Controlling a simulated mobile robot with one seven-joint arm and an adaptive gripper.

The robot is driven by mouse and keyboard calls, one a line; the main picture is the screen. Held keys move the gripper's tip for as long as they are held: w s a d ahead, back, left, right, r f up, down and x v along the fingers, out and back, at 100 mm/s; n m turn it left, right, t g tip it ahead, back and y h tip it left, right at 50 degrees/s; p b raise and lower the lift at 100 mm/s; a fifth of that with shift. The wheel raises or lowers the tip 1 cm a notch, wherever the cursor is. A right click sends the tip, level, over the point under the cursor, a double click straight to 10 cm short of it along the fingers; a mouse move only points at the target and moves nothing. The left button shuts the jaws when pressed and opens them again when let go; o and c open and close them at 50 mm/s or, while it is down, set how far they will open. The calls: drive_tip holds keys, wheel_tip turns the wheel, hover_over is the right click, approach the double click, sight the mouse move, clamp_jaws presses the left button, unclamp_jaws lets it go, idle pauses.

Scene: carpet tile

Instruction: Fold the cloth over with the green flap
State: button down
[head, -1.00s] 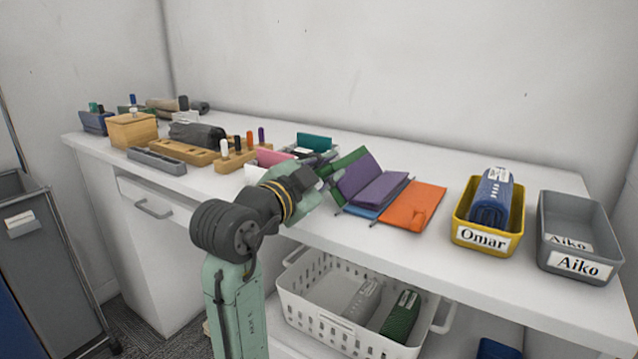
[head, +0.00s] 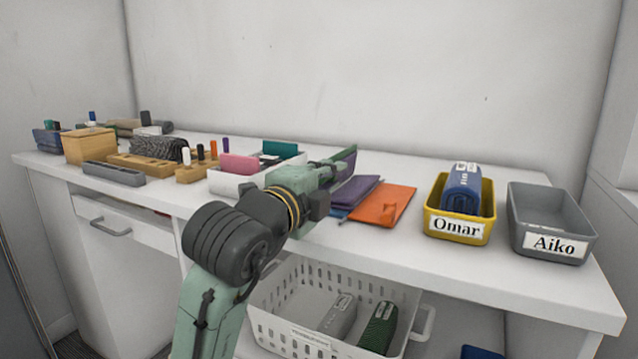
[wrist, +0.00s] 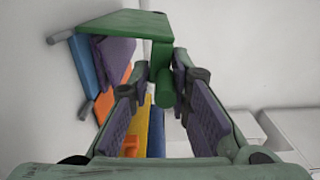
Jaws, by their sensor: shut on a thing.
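The cloth lies on the white worktop as layered panels: purple (head: 354,190), orange (head: 386,204) and a strip of blue. The green flap (head: 347,154) stands raised at its left side, mostly hidden behind my gripper (head: 330,172) in the head view. In the wrist view, the green flap (wrist: 125,24) spreads above the fingers, with a green rod-like grip (wrist: 165,88) between them. My gripper (wrist: 162,75) is shut on this part of the flap. The purple (wrist: 115,55) and blue (wrist: 85,66) panels show left of the fingers.
A yellow bin marked Omar (head: 458,228) holding a blue roll and an empty grey bin marked Aiko (head: 550,243) stand to the right. A white tray (head: 228,184) with coloured items is close on the left. A white basket (head: 283,322) sits below.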

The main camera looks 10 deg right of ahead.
drive_tip(key=shift+s+d+f+m+b, duration=0.3)
drive_tip(key=shift+s+d+m+b, duration=0.25)
drive_tip(key=shift+m, duration=0.45)
drive_tip(key=shift+d, duration=0.15)
drive_tip(key=c, duration=1.6)
unclamp_jaws()
drive_tip(key=shift+s, duration=0.1)
drive_tip(key=shift+s+a, duration=0.1)
drive_tip(key=shift+a, duration=0.2)
drive_tip(key=v, duration=1.1)
drive_tip(key=shift+s, duration=0.25)
drive_tip(key=shift+a, duration=0.15)
